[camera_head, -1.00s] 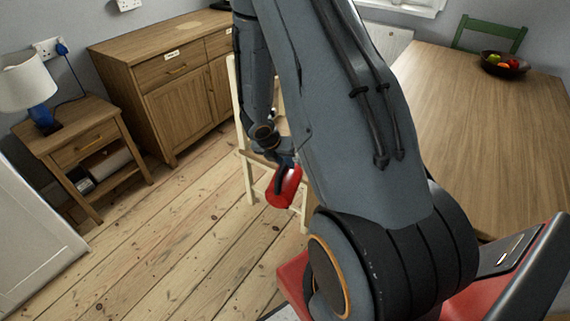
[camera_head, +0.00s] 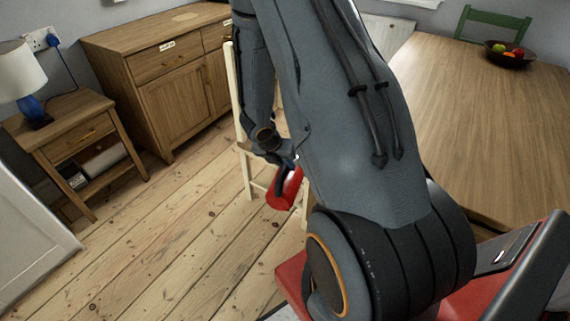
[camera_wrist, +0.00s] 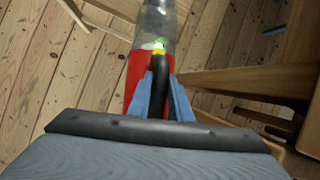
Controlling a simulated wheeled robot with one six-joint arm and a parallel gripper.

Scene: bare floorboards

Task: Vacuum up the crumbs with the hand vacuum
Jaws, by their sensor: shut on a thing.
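The hand vacuum (camera_head: 284,190) has a red body and hangs tilted from my gripper (camera_head: 283,163), in front of a pale wooden chair. In the wrist view my gripper (camera_wrist: 160,97) has its blue fingers shut on the vacuum's black handle. The vacuum's red body (camera_wrist: 135,76) and clear nozzle (camera_wrist: 159,22) point away over the floorboards. I cannot make out any crumbs in either view. My arm hides much of the middle of the head view.
The pale chair (camera_head: 244,150) stands close beside my gripper; brown wooden parts (camera_wrist: 245,80) fill the wrist view's right. A table (camera_head: 465,110) with a fruit bowl (camera_head: 510,60) is at right. A sideboard (camera_head: 180,105) and nightstand (camera_head: 75,140) stand at left. Floor at left (camera_head: 170,230) is clear.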

